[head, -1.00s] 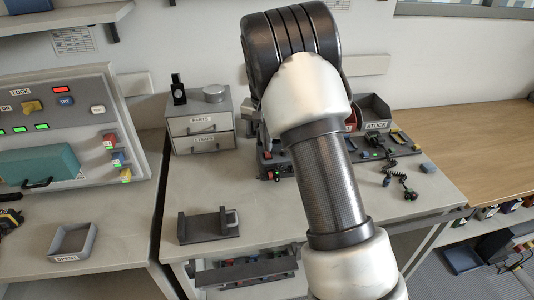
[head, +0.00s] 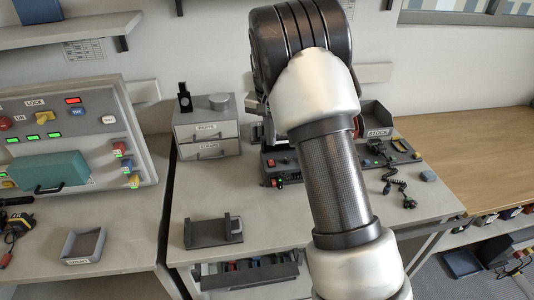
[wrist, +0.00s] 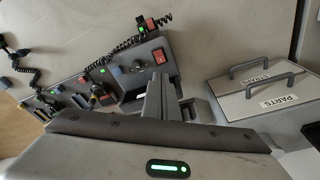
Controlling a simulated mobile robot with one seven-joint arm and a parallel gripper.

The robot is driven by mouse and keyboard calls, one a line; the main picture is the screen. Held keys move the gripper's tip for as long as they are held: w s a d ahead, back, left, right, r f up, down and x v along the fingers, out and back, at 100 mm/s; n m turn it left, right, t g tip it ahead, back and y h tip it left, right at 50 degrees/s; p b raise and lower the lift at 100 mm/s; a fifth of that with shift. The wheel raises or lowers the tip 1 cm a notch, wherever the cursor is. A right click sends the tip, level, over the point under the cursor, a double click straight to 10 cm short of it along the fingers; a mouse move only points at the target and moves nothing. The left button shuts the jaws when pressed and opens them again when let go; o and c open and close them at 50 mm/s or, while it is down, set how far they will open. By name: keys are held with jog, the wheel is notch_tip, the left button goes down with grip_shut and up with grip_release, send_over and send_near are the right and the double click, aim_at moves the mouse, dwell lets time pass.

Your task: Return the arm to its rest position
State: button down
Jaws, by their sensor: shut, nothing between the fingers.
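My arm (head: 335,175) rises through the middle of the head view, its white and black links bent at a dark joint near the top. My gripper is hidden behind the arm in that view. In the wrist view my gripper (wrist: 158,88) shows with its grey fingers together and nothing between them. They point over the bench, beside a dark radio unit with a red switch (wrist: 158,57) and left of the drawer box labelled PARTS (wrist: 268,95). I cannot tell whether the fingers touch anything.
The grey workbench (head: 300,215) bears a drawer box (head: 207,135), a dark cradle (head: 212,232) and radio gear with a coiled cord (head: 398,188). A control panel (head: 75,125) stands left. An open drawer (head: 250,274) juts out below the bench. A wooden bench (head: 480,150) lies right.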

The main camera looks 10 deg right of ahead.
jog(key=s+r+n+t+y+p, duration=0.1)
jog(key=s+r+p, duration=0.2)
jog(key=s+r, duration=0.65)
jog(key=s+r+n+t+p, duration=0.1)
jog(key=s+r+p, duration=0.2)
jog(key=s+r, duration=0.7)
jog(key=s+r+n+t+p, duration=0.1)
jog(key=s+r+n+p, duration=0.1)
jog(key=s, duration=0.6)
jog(key=s+r+n+t+p, duration=0.1)
jog(key=s+r+n+p, duration=0.1)
jog(key=s+r, duration=0.3)
jog(key=s, duration=0.3)
jog(key=shift+r, duration=0.3)
